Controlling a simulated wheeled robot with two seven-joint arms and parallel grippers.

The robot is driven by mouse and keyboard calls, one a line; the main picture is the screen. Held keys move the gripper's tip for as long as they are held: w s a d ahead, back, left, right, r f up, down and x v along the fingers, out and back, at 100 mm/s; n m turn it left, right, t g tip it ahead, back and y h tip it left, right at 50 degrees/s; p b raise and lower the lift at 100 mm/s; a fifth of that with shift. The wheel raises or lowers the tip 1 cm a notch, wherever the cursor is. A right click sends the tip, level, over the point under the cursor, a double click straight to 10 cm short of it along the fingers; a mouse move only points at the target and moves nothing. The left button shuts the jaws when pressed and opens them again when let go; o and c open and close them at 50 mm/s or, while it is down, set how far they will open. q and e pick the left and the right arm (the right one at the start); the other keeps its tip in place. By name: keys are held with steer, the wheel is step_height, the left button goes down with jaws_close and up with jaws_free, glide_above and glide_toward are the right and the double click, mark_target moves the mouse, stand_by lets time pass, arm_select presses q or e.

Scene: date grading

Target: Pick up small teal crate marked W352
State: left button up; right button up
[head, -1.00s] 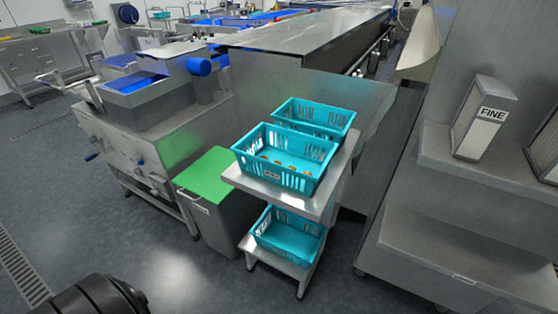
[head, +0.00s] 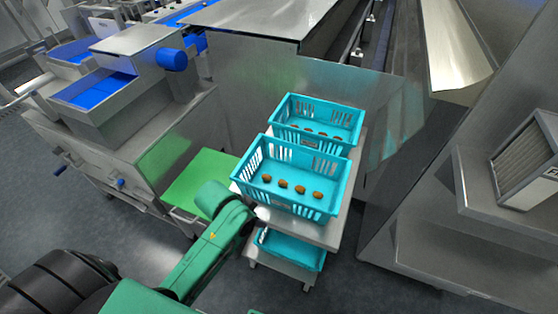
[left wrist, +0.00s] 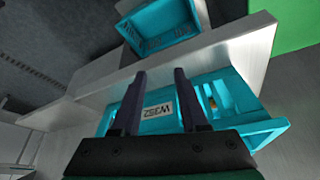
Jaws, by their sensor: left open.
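The teal crate marked W352 shows in the left wrist view (left wrist: 225,90), its label (left wrist: 157,112) upside down in the picture. It appears to be the front crate (head: 285,203) on the upper shelf in the head view, with several brown dates inside. My left gripper (left wrist: 159,73) is open, with its two dark fingers spread either side of the label in the picture. I cannot tell whether they touch the crate. In the head view my green left arm reaches to the crate's left front corner, and the fingers are hard to make out. My right gripper is not in view.
A second teal crate (head: 350,116) with dates stands close behind on the same steel stand (head: 312,232). An empty-looking teal crate (head: 293,252) sits on its lower shelf. A green-topped bin (head: 190,195) stands left, and steel shelving (head: 440,255) right.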

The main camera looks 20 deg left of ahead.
arm_select(q)
step_height(320, 180, up, 7)
steer(key=w+d+m+h, duration=0.1)
steer(key=d+m, duration=0.1)
steer(key=m+g, duration=0.2)
steer(key=m, duration=0.9)
glide_toward(283, 198)
steer(key=x, duration=0.3)
steer(key=p+x, duration=0.1)
steer(key=x, duration=0.3)
steer(key=p+x, duration=0.1)
steer(key=x, duration=0.3)
steer(key=shift+a+f, duration=0.2)
steer(key=shift+a, duration=0.05)
steer(key=shift+w+f, duration=0.1)
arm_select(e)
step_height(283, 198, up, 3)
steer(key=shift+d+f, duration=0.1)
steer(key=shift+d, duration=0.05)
arm_select(q)
jaws_close()
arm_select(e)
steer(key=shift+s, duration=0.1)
